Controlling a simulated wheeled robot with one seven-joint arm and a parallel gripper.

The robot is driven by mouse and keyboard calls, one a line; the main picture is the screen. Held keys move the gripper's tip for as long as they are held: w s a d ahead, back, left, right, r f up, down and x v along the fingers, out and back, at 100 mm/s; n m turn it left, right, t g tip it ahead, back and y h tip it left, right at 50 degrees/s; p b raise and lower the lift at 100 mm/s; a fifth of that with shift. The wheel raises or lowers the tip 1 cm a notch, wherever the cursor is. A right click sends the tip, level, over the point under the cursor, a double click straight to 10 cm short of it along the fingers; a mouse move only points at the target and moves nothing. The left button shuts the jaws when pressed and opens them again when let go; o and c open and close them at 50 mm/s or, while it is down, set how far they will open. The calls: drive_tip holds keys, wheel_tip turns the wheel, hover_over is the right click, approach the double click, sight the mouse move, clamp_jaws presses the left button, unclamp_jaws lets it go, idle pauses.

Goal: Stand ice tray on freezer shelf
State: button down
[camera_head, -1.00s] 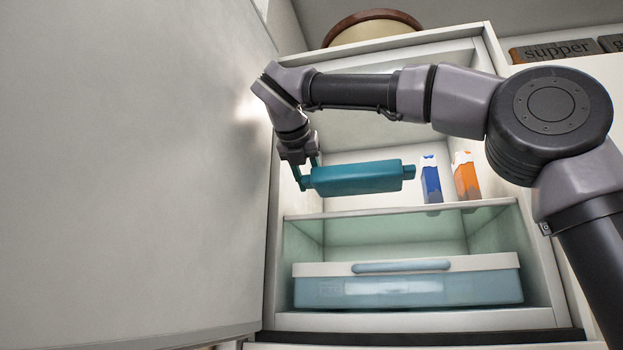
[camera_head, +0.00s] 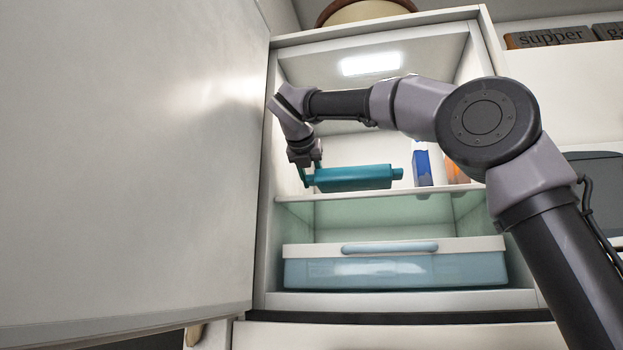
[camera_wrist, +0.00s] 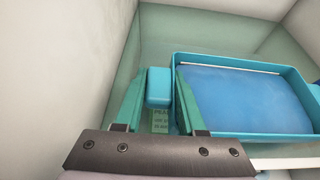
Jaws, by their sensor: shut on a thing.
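The ice tray (camera_head: 352,178) is a teal tray with a tab at each end. In the wrist view it shows a blue, filled-looking inside (camera_wrist: 250,98) within its teal rim. My gripper (camera_head: 309,178) is shut on the tab at its left end; in the wrist view the fingers (camera_wrist: 160,100) stand on either side of that tab. The tray looks roughly level, inside the open freezer compartment, at or just above the white shelf (camera_head: 300,197). I cannot tell whether it touches the shelf.
A blue carton (camera_head: 423,168) and an orange carton (camera_head: 457,168), partly hidden by my arm, stand right of the tray. The freezer door (camera_head: 120,170) is open at the left. Space above the tray is free.

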drive_tip(key=shift+w+d, duration=0.1)
drive_tip(key=shift+w, duration=0.2)
drive_tip(key=shift+s+f, duration=0.1)
drive_tip(key=shift+f, duration=1.6)
drive_tip(key=c, duration=0.5)
unclamp_jaws()
drive_tip(key=shift+f, duration=0.15)
drive_tip(key=v, duration=1.2)
